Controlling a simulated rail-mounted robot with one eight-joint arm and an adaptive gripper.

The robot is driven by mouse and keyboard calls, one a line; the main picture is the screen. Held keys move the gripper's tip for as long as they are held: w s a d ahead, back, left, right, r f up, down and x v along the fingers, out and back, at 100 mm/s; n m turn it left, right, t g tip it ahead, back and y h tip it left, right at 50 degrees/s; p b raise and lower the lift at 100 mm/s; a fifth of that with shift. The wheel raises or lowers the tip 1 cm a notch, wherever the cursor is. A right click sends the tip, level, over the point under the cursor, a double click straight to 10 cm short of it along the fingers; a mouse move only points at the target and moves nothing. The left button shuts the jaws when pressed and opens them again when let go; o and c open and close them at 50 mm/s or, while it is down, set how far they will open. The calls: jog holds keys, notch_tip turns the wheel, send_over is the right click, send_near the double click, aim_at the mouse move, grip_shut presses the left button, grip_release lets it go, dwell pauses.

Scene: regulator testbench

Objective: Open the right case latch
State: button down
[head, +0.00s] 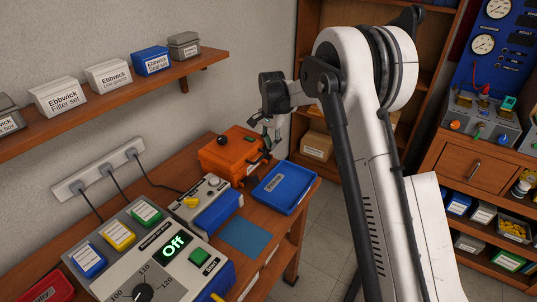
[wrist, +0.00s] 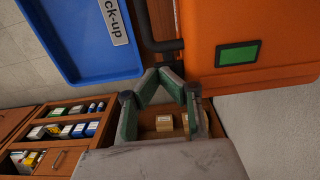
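The orange case (head: 228,156) stands on the wooden bench in the head view, with my gripper (head: 271,142) at its right side. In the wrist view the case (wrist: 265,22) fills the upper right, with a green panel in a dark frame (wrist: 238,55) on its face. A dark bar-shaped handle (wrist: 163,45) sticks out from the case. My gripper (wrist: 158,72) has its two fingertips together just below the handle, with nothing visible between them. I cannot tell whether they touch the handle or case. The right latch cannot be clearly made out.
A blue tray (head: 281,190), labelled "...ck-up" in the wrist view (wrist: 75,55), lies right of the case, close to my gripper. A small blue-and-grey device (head: 212,203) and the "Off" console (head: 160,262) stand nearer. A wall shelf (head: 110,99) hangs at left.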

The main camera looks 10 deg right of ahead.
jog(key=shift+s+d+f+b, duration=0.7)
jog(key=shift+d+f+b, duration=0.1)
jog(key=shift+f, duration=0.1)
jog(key=shift+s+d+f+b, duration=0.65)
jog(key=shift+d+f+b, duration=0.1)
jog(key=shift+f, duration=0.1)
dwell(0.9)
jog(key=shift+s+d, duration=0.1)
jog(key=shift+d, duration=0.1)
jog(key=shift+s+d+r+b, duration=0.15)
jog(key=shift+s+d+b, duration=0.05)
jog(key=shift+s+d, duration=0.55)
jog(key=shift+s+d+r+b, duration=0.1)
jog(key=shift+s+d+b, duration=0.1)
jog(key=shift+s+d, duration=0.5)
notch_tip(320, 180, up, 9)
jog(key=p, duration=0.3)
jog(key=shift+w+d, duration=0.15)
dwell(0.5)
dwell(0.3)
